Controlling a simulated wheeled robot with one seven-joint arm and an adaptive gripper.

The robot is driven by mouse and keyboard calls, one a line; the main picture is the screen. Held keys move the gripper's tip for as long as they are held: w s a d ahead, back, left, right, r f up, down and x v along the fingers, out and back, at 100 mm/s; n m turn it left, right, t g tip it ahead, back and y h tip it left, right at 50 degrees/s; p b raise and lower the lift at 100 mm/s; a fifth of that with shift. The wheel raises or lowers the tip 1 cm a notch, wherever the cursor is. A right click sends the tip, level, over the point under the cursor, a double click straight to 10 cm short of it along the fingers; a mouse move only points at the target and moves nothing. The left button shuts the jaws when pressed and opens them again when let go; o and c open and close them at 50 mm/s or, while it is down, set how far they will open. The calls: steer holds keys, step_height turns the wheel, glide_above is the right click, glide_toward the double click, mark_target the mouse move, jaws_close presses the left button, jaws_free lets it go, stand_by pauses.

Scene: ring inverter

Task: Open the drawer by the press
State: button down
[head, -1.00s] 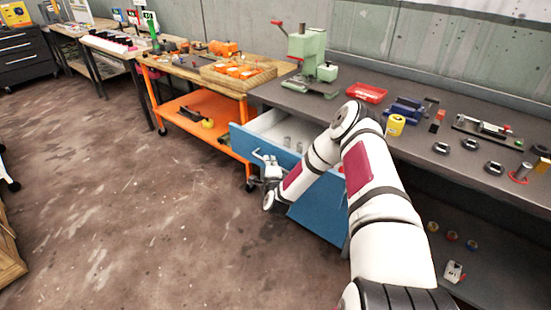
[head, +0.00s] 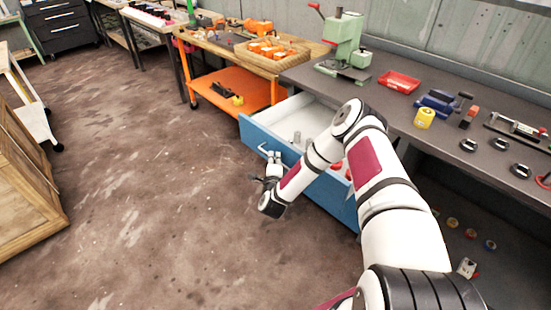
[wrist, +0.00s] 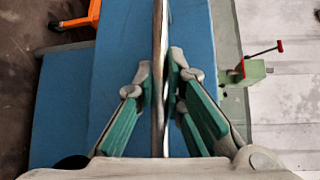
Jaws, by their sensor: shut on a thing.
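The blue-fronted drawer (head: 331,196) stands pulled out from under the grey workbench, below the green press (head: 346,42). Its white inside shows, with grey cylinders and red items in it. My gripper (head: 270,160) is at the drawer's front, at the handle. In the wrist view my gripper (wrist: 160,85) has its fingers shut on the metal bar handle (wrist: 159,40), one finger on each side, against the blue front (wrist: 110,50). In the head view my arm hides part of the drawer's right side.
The grey bench top (head: 400,105) holds a red tray (head: 398,82), a blue vise (head: 438,103) and a yellow can (head: 424,117). An orange shelf cart (head: 240,95) stands left of the drawer. A wooden crate (head: 30,190) is at the far left. The floor between is clear.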

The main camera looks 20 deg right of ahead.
steer(key=shift+f, duration=0.15)
steer(key=c, duration=1.9)
jaws_free()
steer(key=v, duration=1.2)
